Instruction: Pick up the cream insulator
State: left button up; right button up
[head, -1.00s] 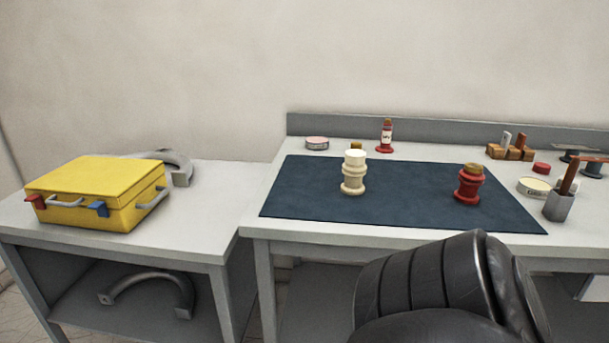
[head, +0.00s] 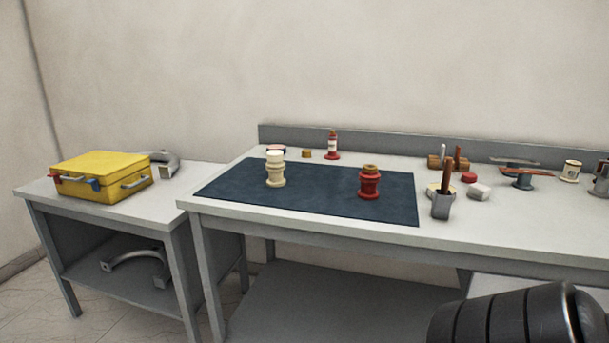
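The cream insulator (head: 275,170) stands upright on the left part of the dark blue mat (head: 320,200) on the grey workbench. It has a ribbed body and a white top. A red insulator (head: 369,184) with a brown top stands upright on the same mat, to its right. Neither of my grippers shows in the head view.
A yellow case (head: 103,178) sits on a lower side table (head: 150,208) at the left.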

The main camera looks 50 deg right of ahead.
aim_at(276, 179)
jog(key=z, duration=2)
